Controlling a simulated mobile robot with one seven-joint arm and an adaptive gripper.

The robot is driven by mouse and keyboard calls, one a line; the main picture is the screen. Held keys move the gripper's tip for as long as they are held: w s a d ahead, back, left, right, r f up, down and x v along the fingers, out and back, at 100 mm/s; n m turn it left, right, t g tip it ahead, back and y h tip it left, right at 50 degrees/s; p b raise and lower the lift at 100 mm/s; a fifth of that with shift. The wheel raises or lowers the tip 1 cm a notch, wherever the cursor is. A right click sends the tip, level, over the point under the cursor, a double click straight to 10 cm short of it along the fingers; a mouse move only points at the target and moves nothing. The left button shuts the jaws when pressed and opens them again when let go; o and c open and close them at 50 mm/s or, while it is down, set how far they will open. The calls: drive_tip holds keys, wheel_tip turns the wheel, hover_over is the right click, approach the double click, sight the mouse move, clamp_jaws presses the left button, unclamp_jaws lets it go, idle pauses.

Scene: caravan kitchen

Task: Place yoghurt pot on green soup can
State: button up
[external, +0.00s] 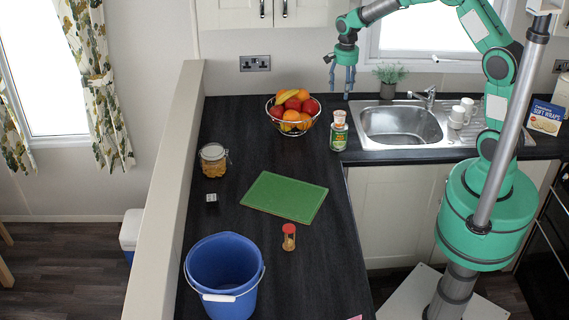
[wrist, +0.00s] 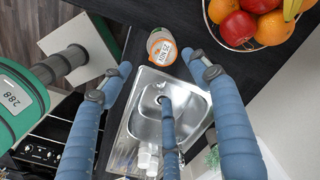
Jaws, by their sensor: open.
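The green soup can (external: 338,140) stands upright on the dark worktop, left of the sink. A smaller whitish pot with a green mark, apparently the yoghurt pot (external: 339,117), sits upright on top of it. In the wrist view the stack is seen from above as a grey round top and an orange-and-white label (wrist: 163,52); where pot and can meet is hard to make out there. My gripper (external: 346,92) hangs above and slightly to the right of the stack, apart from it. Its blue fingers (wrist: 158,72) are spread and empty.
A wire fruit bowl (external: 293,118) stands left of the stack. The sink (external: 400,124) with white cups (external: 458,117) is to the right. A plant (external: 389,80) stands behind.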

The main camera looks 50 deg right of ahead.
drive_tip(key=s+a+r+n+t, duration=0.1)
drive_tip(key=s+a+r+n, duration=0.15)
drive_tip(key=s+r, duration=0.7)
drive_tip(key=s+a+r+n+t, duration=0.2)
drive_tip(key=s+r+n, duration=0.2)
drive_tip(key=s+r, duration=0.55)
drive_tip(key=s+a+r+n+t, duration=0.1)
drive_tip(key=s+r+n, duration=0.1)
drive_tip(key=s, duration=0.8)
drive_tip(key=s+a+r+n+t, duration=0.1)
drive_tip(key=s+r+n, duration=0.2)
drive_tip(key=s, duration=0.8)
drive_tip(key=shift+s+a+r+n+t, duration=0.2)
drive_tip(key=shift+a+n+t, duration=0.15)
drive_tip(key=shift+n, duration=0.9)
drive_tip(key=shift+w, duration=0.1)
wheel_tip(320, 180, down, 15)
drive_tip(key=b, duration=1.5)
